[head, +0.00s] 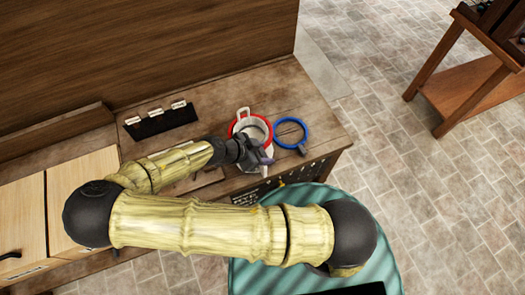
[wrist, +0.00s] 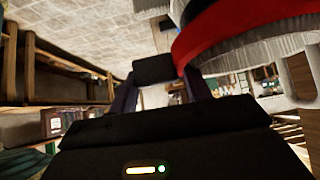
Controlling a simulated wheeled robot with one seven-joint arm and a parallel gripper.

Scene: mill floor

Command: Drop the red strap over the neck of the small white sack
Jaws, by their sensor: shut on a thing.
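The red strap (head: 232,127) is a ring at the top of the small white sack (head: 247,165) on the bench. From above, the ring encircles the sack's pale top, but I cannot tell how far down it sits. In the wrist view the dark tab (wrist: 154,69) is between my fingers, and the red band (wrist: 215,30) lies close against a pale ribbed rim (wrist: 255,45). My gripper and wrist hide part of the sack.
A blue ring (head: 276,134) with a dark tab lies just right of the sack. A black rack with pale pieces (head: 160,122) stands to the left on the wooden bench (head: 215,100). A teal round surface (head: 385,235) is in front; a wooden stand (head: 470,85) is far right.

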